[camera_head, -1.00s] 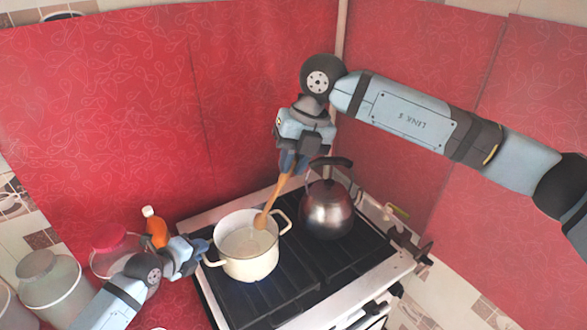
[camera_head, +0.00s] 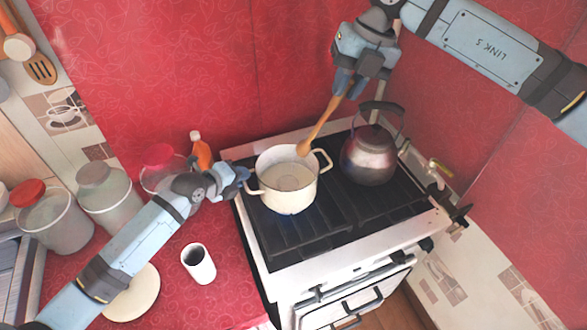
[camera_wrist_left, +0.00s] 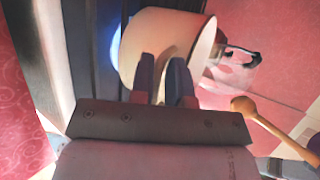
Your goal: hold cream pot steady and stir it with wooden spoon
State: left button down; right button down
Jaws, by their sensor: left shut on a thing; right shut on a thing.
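The cream pot (camera_head: 290,196) stands upright on the black stove grate, with pale contents inside. My left gripper (camera_head: 243,178) is shut on the pot's left handle; in the left wrist view its fingers (camera_wrist_left: 163,80) close on the handle beside the pot wall (camera_wrist_left: 145,45). My right gripper (camera_head: 347,85) is shut on the handle of the wooden spoon (camera_head: 318,128). The spoon slants down to the left, its whole head showing near the pot's back right rim. In the left wrist view the spoon head (camera_wrist_left: 242,105) appears outside the pot, apart from the rim.
A metal kettle (camera_head: 369,160) stands on the stove just right of the pot. Left of the stove are a white cup (camera_head: 198,264), an orange bottle (camera_head: 202,153) and several lidded jars (camera_head: 108,197). A blue glow shows under the pot.

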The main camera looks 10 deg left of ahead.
pick_arm(q)
jog(key=shift+s+f, duration=0.1)
jog(key=shift+f, duration=0.3)
jog(key=c, duration=1.1)
grip_release()
pick_arm(e)
jog(key=shift+f, duration=0.1)
pick_arm(q)
jog(key=shift+o, duration=0.4)
jog(key=shift+w+a, duration=0.1)
jog(key=shift+w, duration=0.1)
pick_arm(e)
jog(key=shift+w+a, duration=0.1)
jog(key=shift+w, duration=0.1)
jog(key=shift+s, duration=0.1)
pick_arm(q)
jog(key=v, duration=1.2)
